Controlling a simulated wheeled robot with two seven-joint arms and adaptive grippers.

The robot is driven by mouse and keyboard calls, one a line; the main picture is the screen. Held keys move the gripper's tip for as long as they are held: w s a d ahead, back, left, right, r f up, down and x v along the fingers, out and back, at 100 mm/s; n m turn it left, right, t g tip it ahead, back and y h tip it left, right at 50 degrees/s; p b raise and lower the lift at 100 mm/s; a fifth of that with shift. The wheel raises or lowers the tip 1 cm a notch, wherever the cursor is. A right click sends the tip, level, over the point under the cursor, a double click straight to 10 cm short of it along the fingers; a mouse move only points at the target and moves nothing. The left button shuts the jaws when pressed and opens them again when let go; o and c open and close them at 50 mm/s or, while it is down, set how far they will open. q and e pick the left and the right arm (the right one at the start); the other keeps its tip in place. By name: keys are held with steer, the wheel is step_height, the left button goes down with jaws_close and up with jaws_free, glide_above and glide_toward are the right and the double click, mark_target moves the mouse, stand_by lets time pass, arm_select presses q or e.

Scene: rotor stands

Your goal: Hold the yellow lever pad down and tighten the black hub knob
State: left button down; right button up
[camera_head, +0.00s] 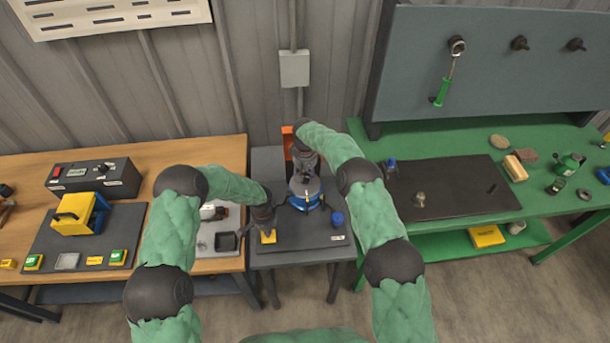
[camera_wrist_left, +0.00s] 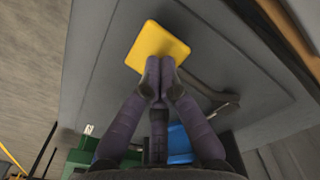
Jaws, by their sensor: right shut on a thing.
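The yellow lever pad (camera_head: 269,238) is at the front left of the dark stand plate (camera_head: 315,242); it shows large in the left wrist view (camera_wrist_left: 160,44). My left gripper (camera_head: 266,226) points down at the pad, its fingertips together (camera_wrist_left: 160,68) and empty. The tips overlap the pad's near edge; I cannot tell whether they press on it. A grey and blue rotor unit (camera_head: 307,203) stands on the plate. My right gripper (camera_head: 305,172) is over its middle, shut on what appears to be the black hub knob, which the fingers hide.
A blue part (camera_head: 337,219) stands on the plate right of the rotor. A wooden bench (camera_head: 215,155) with a tray (camera_head: 222,240) is close on the left. A green bench (camera_head: 450,135) with a black mat (camera_head: 455,187) is on the right. The plate's front middle is clear.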

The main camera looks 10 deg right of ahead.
steer(key=m, duration=1.1)
steer(key=o, duration=0.5)
steer(key=shift+m, duration=0.5)
steer(key=o, duration=0.4)
steer(key=shift+o, duration=0.2)
steer(key=shift+r, duration=3.95)
